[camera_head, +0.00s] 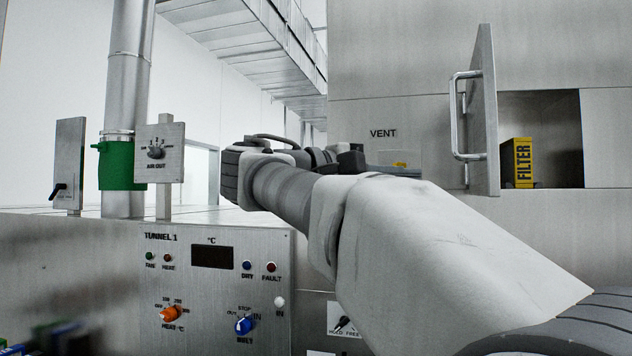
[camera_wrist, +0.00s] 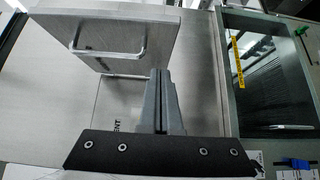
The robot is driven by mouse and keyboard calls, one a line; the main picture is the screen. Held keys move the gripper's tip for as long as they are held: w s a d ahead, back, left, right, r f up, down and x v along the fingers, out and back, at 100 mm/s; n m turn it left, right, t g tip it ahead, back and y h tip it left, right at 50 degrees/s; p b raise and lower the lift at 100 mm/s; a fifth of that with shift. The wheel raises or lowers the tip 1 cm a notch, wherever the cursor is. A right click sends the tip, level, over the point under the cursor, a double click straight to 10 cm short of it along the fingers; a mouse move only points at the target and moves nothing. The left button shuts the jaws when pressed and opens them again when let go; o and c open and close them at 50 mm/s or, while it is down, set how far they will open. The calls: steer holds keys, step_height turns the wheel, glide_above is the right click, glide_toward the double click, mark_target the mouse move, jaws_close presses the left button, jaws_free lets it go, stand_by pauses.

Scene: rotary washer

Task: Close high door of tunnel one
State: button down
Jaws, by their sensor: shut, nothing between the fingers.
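The high door (camera_head: 486,100) is a grey metal panel standing open, roughly edge-on in the head view, with a bar handle (camera_head: 455,115) on its left face. To its right is the open compartment (camera_head: 562,125), holding a yellow box marked FILTER (camera_head: 523,163). The door also shows at the upper left of the wrist view (camera_wrist: 70,35), its handle (camera_wrist: 108,52) facing the camera. My gripper (camera_wrist: 160,73) is shut and empty, its fingers just right of the handle in that view, apparently not touching it. In the head view the gripper (camera_head: 412,173) is partly hidden, left of the door.
A wall panel marked VENT (camera_head: 383,134) lies behind my arm. The Tunnel 1 control panel (camera_head: 215,285) stands at lower left. An AIR OUT switch plate (camera_head: 160,165) and a duct with a green collar (camera_head: 122,165) rise behind it.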

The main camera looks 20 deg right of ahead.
glide_toward(484, 178)
steer(key=w+d, duration=0.3)
steer(key=shift+s+d, duration=0.85)
steer(key=shift+s, duration=0.1)
steer(key=shift+s+d, duration=0.25)
steer(key=shift+d, duration=0.2)
